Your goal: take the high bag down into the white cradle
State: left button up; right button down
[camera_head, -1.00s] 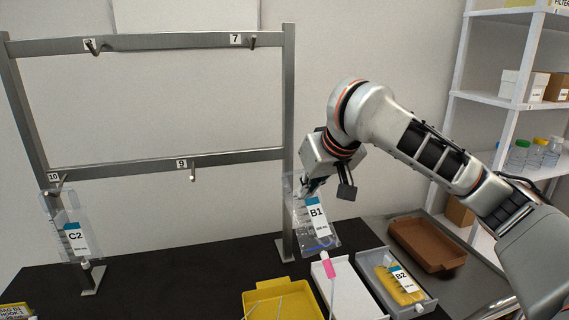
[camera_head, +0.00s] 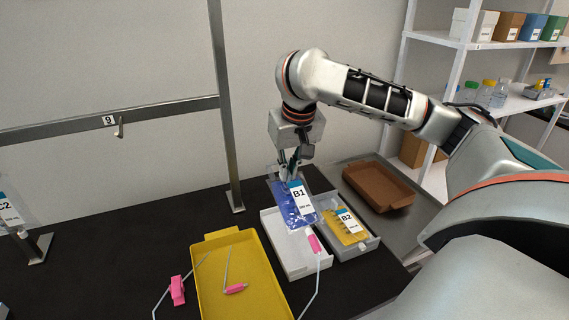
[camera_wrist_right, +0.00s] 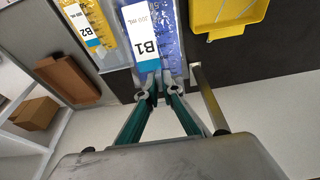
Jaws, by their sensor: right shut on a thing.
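The bag B1 (camera_head: 292,209), clear with blue liquid and a B1 label, hangs from my right gripper (camera_head: 287,165), which is shut on its top edge. A pink clamp and tube hang at its lower end. The right wrist view shows the bag B1 (camera_wrist_right: 167,50) pinched between the fingertips (camera_wrist_right: 160,88). The white cradle (camera_head: 297,257) lies below the bag, which partly covers its far end; whether they touch I cannot tell. My left gripper is not in view.
A grey cradle (camera_head: 364,248) holding yellow bag B2 (camera_head: 343,228) sits right beside the white one. A yellow tray (camera_head: 225,250) with a pink clamp is on the left. A brown tray (camera_head: 377,190) lies behind. A metal rack post (camera_head: 228,120) stands behind left; bag C2 (camera_head: 10,208) hangs far left.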

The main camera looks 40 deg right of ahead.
aim_at(290, 185)
jog(key=shift+f, duration=4)
jog(key=c, duration=2.2)
grip_release()
jog(key=shift+o, duration=0.2)
jog(key=v, duration=1)
jog(key=shift+r, duration=0.2)
jog(key=shift+v, duration=0.8)
jog(key=shift+s, duration=0.1)
